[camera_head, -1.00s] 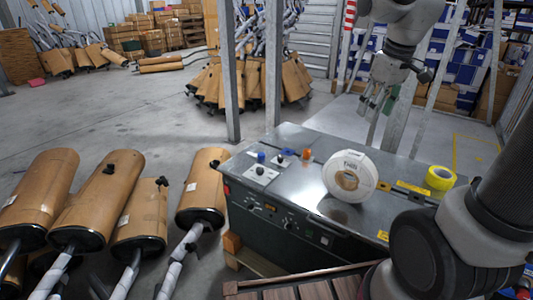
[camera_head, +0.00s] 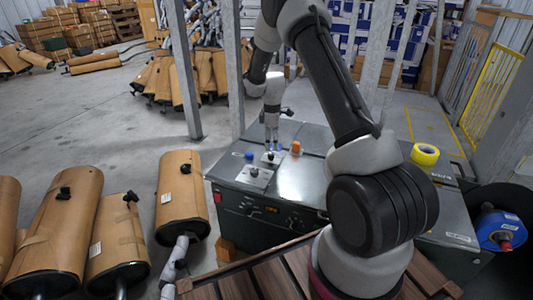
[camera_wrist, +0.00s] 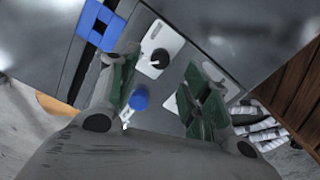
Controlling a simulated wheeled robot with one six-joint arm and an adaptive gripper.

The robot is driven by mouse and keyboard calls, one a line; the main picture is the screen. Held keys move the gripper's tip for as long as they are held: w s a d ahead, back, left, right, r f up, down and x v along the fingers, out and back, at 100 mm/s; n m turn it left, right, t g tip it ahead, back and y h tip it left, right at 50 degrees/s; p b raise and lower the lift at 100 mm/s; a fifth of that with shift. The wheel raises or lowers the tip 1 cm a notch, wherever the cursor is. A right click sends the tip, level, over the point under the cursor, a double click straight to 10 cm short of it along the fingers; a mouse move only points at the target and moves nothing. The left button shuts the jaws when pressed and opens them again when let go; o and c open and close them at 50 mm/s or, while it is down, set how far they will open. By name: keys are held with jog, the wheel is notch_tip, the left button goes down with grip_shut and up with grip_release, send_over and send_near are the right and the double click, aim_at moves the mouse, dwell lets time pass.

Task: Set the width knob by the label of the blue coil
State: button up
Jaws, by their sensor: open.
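The blue coil (camera_head: 498,231) sits at the far right of the head view, with a pale label (camera_head: 511,217) too small to read. Two black knobs on white plates are at the left of the metal bench: a front knob (camera_head: 254,172) and a back knob (camera_head: 270,157). I cannot tell which sets width. My gripper (camera_head: 271,138) points down just above the back knob. In the wrist view my open gripper (camera_wrist: 163,75) has green-padded fingers apart, with one knob (camera_wrist: 159,57) between and beyond the tips. A second white plate (camera_wrist: 222,78) is partly hidden by the right finger.
A blue cap (camera_head: 249,155) and an orange cap (camera_head: 296,148) stand close to the knobs. Yellow tape (camera_head: 425,154) lies at the bench's right. Brown mufflers (camera_head: 181,196) stand left of the bench. Metal posts (camera_head: 186,75) rise behind it.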

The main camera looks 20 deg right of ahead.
aim_at(272, 154)
notch_tip(272, 154, down, 6)
jog(key=shift+f, duration=0.1)
jog(key=c, duration=1)
